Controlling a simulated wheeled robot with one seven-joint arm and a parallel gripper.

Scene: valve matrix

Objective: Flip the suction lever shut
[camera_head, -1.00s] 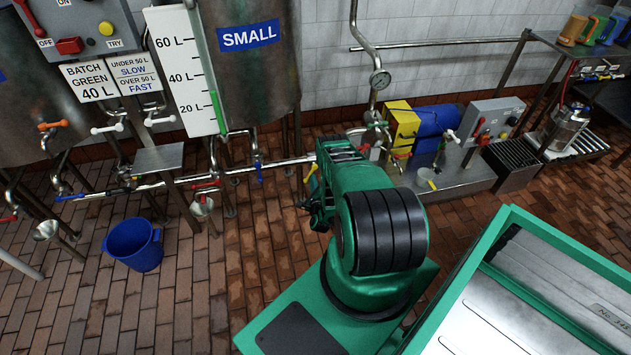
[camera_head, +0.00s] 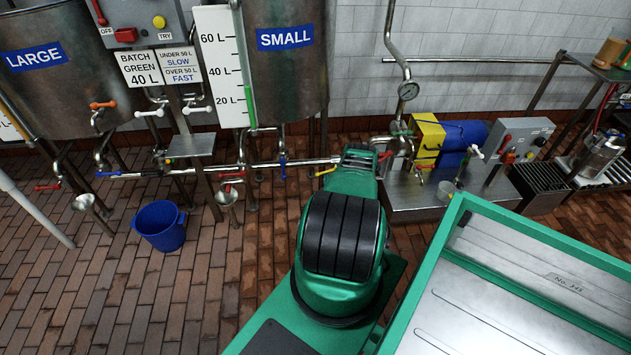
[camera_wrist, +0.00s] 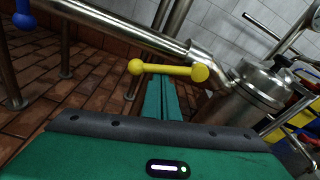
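No label shows which lever is the suction lever. My gripper's green fingers (camera_wrist: 162,97) are close together and empty, just below the yellow lever in the wrist picture. I cannot tell whether they touch it. My arm hides the gripper in the head view.
The pipe (camera_wrist: 130,30) runs left past a blue lever (camera_wrist: 24,18). A steel pump housing (camera_wrist: 255,95) stands close on the right. A yellow and blue motor unit (camera_head: 428,140) stands right of my arm. A blue bucket (camera_head: 160,226) stands on the brick floor at left.

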